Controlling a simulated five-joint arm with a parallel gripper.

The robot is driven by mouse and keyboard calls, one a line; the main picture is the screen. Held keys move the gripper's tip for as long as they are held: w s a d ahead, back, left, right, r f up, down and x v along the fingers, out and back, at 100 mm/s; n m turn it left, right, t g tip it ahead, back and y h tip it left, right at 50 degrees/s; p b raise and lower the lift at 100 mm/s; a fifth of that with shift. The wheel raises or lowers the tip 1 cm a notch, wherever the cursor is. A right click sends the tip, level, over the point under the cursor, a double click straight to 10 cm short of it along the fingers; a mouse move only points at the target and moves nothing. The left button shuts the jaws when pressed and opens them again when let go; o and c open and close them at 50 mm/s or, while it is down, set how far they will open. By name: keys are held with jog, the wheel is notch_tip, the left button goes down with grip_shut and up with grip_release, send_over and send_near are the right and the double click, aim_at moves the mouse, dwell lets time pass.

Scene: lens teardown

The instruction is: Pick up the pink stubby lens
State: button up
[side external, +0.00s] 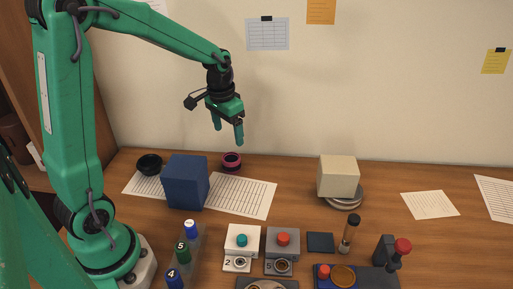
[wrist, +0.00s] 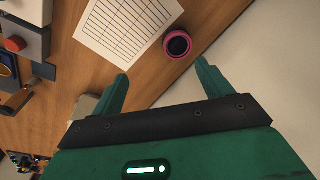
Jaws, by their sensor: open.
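The pink stubby lens (side external: 231,163) stands on the wooden table near the wall, just right of the blue box and at the back edge of a printed sheet. In the wrist view it is a short pink ring (wrist: 178,44) with a dark centre, beyond my fingertips and a little above the gap between them. My gripper (side external: 226,140) hangs above the table close to the lens, its fingers pointing down. In the wrist view its green fingers (wrist: 162,72) are apart with nothing between them. My gripper does not appear to touch the lens.
A blue box (side external: 186,182) stands left of the lens, with a black ring (side external: 149,164) behind it. A printed sheet (side external: 245,196) lies in front. A cream box (side external: 338,176) on discs is to the right. The wall (side external: 300,110) is close behind. Table between the lens and cream box is clear.

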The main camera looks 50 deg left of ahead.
jog(key=g, duration=0.1)
send_over(231, 157)
notch_tip(231, 157, down, 7)
jog(key=shift+a+f, duration=0.1)
jog(key=shift+a, duration=0.05)
jog(key=shift+f, duration=0.1)
jog(key=shift+f, duration=1.2)
jog(key=shift+f, duration=0.1)
jog(key=shift+f, duration=2.5)
jog(key=shift+c, duration=0.5)
jog(key=c, duration=1)
